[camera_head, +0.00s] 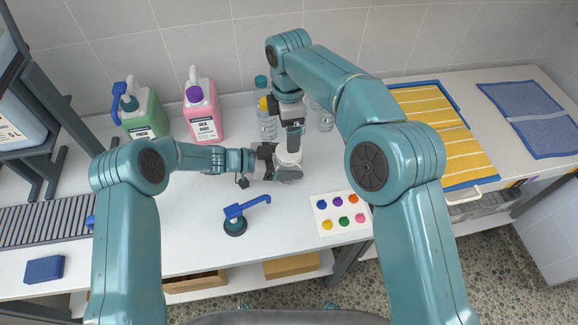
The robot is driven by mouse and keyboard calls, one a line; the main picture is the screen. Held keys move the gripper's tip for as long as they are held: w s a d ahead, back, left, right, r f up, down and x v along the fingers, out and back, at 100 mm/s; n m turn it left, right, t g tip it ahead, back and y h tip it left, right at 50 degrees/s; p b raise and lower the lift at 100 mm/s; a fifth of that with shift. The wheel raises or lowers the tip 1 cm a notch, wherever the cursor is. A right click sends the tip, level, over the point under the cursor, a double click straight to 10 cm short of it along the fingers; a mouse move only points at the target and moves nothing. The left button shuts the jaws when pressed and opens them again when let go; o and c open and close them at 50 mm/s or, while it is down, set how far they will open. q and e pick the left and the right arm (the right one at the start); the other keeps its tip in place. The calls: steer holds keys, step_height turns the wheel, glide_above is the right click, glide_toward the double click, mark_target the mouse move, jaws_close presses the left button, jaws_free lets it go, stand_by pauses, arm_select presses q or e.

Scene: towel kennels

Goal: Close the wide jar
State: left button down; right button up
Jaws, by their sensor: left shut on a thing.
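The wide jar (289,158) stands on the white counter near the middle, pale and partly hidden by both grippers. My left gripper (278,164) comes in from the left and is shut on the side of the jar. My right gripper (294,139) points down from above, right over the top of the jar. Its fingers are dark, seen edge-on and small, so their opening does not show. I cannot make out a separate lid or whether the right gripper touches the jar's top.
Behind stand a green jug (145,117), a pink jug (203,112) and clear bottles (267,122). In front are a blue pump top (236,221) and a white card with coloured caps (342,213). A yellow striped towel (445,135) lies right. The counter's front left is mostly clear.

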mark_target(289, 164)
step_height(289, 164, down, 8)
steer(key=shift+r, duration=0.1)
stand_by(0.4)
steer(key=c, duration=1.1)
steer(key=m, duration=0.9)
steer(key=shift+m, duration=0.4)
steer(key=o, duration=1.2)
steer(key=shift+a, duration=0.1)
steer(key=shift+c, duration=0.2)
